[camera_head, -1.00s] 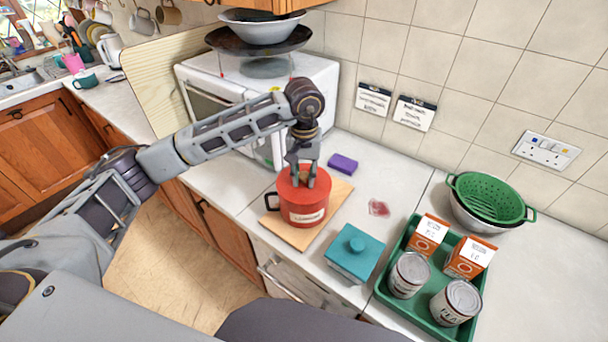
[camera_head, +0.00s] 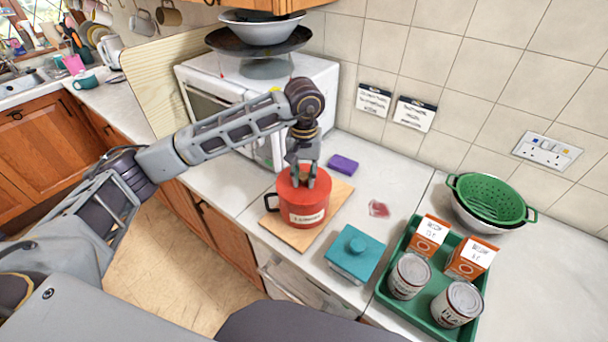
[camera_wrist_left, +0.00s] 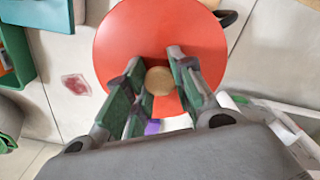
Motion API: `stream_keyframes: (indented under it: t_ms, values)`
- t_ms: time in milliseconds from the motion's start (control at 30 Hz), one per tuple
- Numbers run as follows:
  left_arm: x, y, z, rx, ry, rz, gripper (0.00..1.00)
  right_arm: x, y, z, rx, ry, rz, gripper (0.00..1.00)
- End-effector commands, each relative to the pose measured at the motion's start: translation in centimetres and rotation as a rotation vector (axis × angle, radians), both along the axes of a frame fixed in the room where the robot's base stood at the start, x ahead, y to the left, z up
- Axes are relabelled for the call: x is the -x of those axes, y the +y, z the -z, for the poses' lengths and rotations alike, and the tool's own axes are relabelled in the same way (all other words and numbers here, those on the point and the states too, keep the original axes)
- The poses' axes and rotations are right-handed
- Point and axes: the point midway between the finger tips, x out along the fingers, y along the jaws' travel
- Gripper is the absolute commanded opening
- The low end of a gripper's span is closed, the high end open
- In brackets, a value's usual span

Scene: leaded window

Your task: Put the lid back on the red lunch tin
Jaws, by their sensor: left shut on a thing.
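The red lunch tin (camera_head: 303,212) stands upright on a wooden board, with a pale label on its front and a dark handle (camera_head: 270,202) on its left. The red round lid (camera_head: 288,186) lies over its top and looks roughly level; I cannot tell whether it is fully seated. My left gripper (camera_head: 306,178) points straight down over the lid, shut on its round wooden knob (camera_wrist_left: 159,80). In the left wrist view the lid (camera_wrist_left: 130,38) fills the middle and hides the tin's rim, with the fingers on both sides of the knob. My right gripper is not in view.
A wooden board (camera_head: 338,197) lies under the tin. A purple sponge (camera_head: 343,164) is behind it, a teal lidded box (camera_head: 355,256) in front right, and a red stain (camera_head: 379,208) to the right. A green tray (camera_head: 422,313) holds cans and cartons. A white oven (camera_head: 325,75) stands behind.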

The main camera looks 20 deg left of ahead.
Motion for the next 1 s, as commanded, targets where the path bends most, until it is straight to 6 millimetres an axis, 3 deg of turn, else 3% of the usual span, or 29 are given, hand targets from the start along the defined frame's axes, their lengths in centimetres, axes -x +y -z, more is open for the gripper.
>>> stream_keyframes:
  t_ms: [1000]
  values:
    - [0.0, 0.01, 0.02, 0.0, 0.0, 0.0, 0.01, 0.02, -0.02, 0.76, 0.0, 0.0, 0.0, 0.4]
